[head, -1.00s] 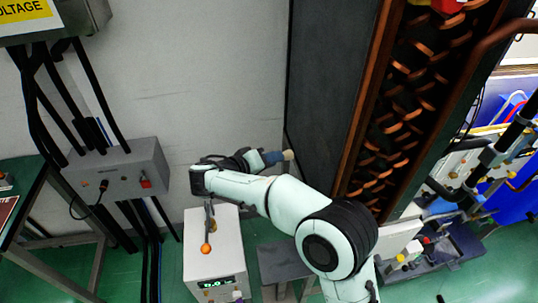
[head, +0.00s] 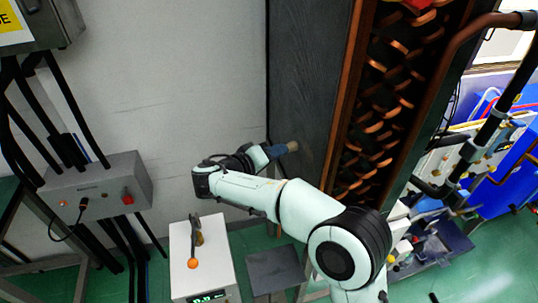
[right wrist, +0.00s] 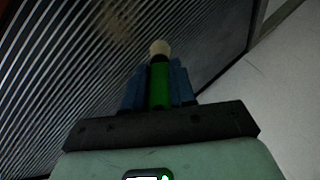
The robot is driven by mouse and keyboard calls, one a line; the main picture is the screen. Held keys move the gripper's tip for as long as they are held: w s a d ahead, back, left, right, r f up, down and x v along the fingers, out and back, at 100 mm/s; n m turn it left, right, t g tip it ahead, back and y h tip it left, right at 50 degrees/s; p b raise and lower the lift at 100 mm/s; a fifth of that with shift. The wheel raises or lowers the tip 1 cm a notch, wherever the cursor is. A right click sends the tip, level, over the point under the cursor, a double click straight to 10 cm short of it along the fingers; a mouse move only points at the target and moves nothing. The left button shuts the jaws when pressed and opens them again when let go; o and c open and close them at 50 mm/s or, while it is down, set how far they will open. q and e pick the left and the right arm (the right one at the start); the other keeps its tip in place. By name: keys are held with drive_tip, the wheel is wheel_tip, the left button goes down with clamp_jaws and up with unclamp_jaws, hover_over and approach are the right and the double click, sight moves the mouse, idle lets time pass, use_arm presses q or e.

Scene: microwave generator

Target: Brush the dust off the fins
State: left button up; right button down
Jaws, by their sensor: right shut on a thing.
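My right gripper (head: 276,151) is at the dark side face of the tall cabinet (head: 308,70). In the right wrist view its two blue fingers (right wrist: 158,84) are shut on a green handle with a round pale tip, which I take as the brush (right wrist: 160,62). The pale tip points away from the gripper. The fins (right wrist: 70,75) fill the left and middle of that view as thin, slanted parallel ridges. A brownish dust patch (right wrist: 122,18) lies on them near the top, beyond the brush tip. I cannot tell whether the tip touches the fins. My left gripper is not in view.
Copper coils (head: 385,90) fill the cabinet's open front. A white box with an orange-knobbed lever (head: 193,263) stands below my right arm. A grey switch box (head: 98,188) is on the wall at left. Bare wall (head: 170,90) lies left of the cabinet.

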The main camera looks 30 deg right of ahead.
drive_tip(key=shift+s+d, duration=0.1)
drive_tip(key=shift+d, duration=0.4)
idle(0.7)
